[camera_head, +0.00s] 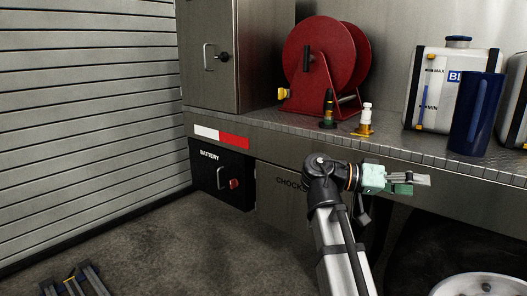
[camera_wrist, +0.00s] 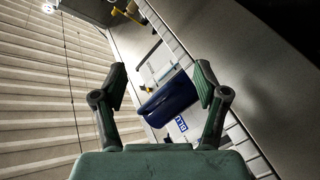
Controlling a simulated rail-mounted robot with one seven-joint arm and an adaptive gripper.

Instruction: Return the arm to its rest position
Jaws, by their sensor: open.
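My arm reaches up from the bottom of the head view, in front of the steel deck (camera_head: 400,147). My gripper (camera_head: 418,183) points right, in front of the deck's front face and below its edge. In the wrist view my gripper (camera_wrist: 160,75) has its two fingers spread wide apart with nothing between the tips. A dark blue jug (camera_wrist: 168,98) shows beyond the fingers, apart from them. In the head view the same jug (camera_head: 474,112) stands on the deck, up and right of my gripper.
On the deck are a red reel (camera_head: 318,60), a dark bottle (camera_head: 328,110), a white-and-yellow fitting (camera_head: 364,122) and a white tank (camera_head: 435,92). A battery box (camera_head: 222,177) sits below. A round metal object (camera_head: 480,283) is at bottom right. The floor (camera_head: 190,245) left of my arm is mostly clear.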

